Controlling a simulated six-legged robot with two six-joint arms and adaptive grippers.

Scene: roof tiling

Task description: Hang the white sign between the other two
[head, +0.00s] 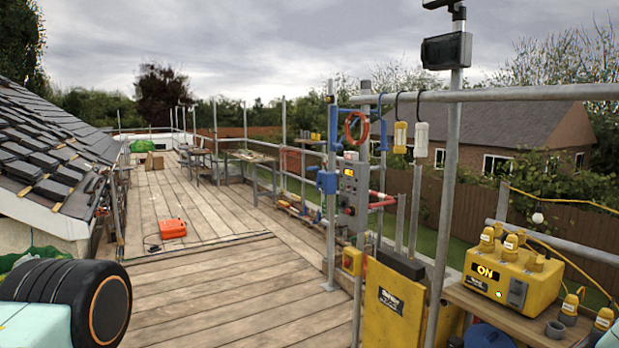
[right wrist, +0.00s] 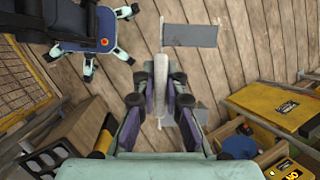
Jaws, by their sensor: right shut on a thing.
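My right gripper (right wrist: 161,84) is shut on a narrow whitish thing (right wrist: 161,64) in the right wrist view. I see it almost edge-on, so I cannot tell whether it is the white sign. Boards lie below it. In the head view a yellow block (head: 401,137) and a white block (head: 421,140) hang side by side on dark hooks from the metal rail (head: 510,95). They look more like lamps than flat signs. An orange-red ring (head: 357,128) hangs left of them. My right gripper does not show in the head view, and my left gripper is in neither view.
A grey control box (head: 353,194) and an upright pole (head: 449,180) stand by the rail. A yellow power box (head: 497,275) sits on a bench at right. An orange case (head: 173,229) lies on the deck. A grey panel (right wrist: 190,35) lies beyond my right gripper.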

